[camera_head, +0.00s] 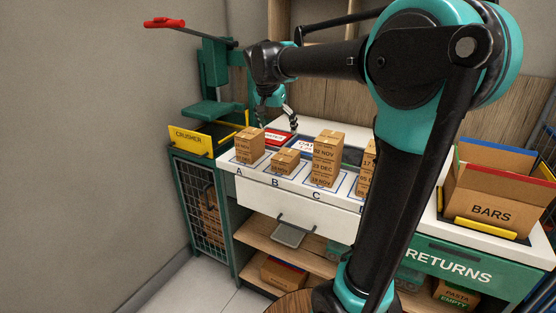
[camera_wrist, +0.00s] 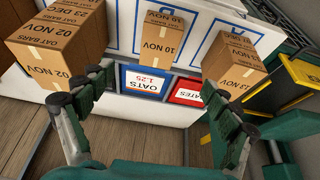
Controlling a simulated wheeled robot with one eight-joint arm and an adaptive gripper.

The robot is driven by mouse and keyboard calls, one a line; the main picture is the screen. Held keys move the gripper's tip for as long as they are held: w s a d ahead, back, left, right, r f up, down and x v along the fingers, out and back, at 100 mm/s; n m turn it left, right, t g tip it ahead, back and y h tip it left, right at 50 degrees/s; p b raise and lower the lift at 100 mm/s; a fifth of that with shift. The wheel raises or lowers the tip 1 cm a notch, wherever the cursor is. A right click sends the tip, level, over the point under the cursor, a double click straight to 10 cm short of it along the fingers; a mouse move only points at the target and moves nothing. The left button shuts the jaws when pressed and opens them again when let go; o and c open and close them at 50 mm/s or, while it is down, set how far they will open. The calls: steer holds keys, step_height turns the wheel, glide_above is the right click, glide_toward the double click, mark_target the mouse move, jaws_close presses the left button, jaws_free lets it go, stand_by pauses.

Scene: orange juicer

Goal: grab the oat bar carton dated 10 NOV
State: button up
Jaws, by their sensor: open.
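In the wrist view, upside down, a small carton (camera_wrist: 163,38) stands at the middle and its label reads 10 NOV. A taller stack on the left (camera_wrist: 62,48) shows 23 DEC and 02 NOV. In the head view these are the low carton at B (camera_head: 285,161), the carton at A (camera_head: 250,144) and the tall stack at C (camera_head: 327,160). My gripper (camera_wrist: 152,100) is open and empty, its fingers spread behind the row; it also shows in the head view (camera_head: 288,122).
A yellow-marked crusher (camera_head: 189,139) stands at left. An open BARS box (camera_head: 492,212) sits at right on the RETURNS counter. My arm hides part of the stacks right of C.

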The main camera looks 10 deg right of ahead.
mark_target(285, 155)
steer(key=x, duration=1.5)
steer(key=shift+w+d+f, duration=0.2)
steer(key=shift+f, duration=0.1)
steer(key=shift+w+d+f, duration=0.1)
steer(key=shift+w+f, duration=0.05)
steer(key=shift+f, duration=0.3)
steer(key=shift+f, duration=0.25)
steer(key=c, duration=1.4)
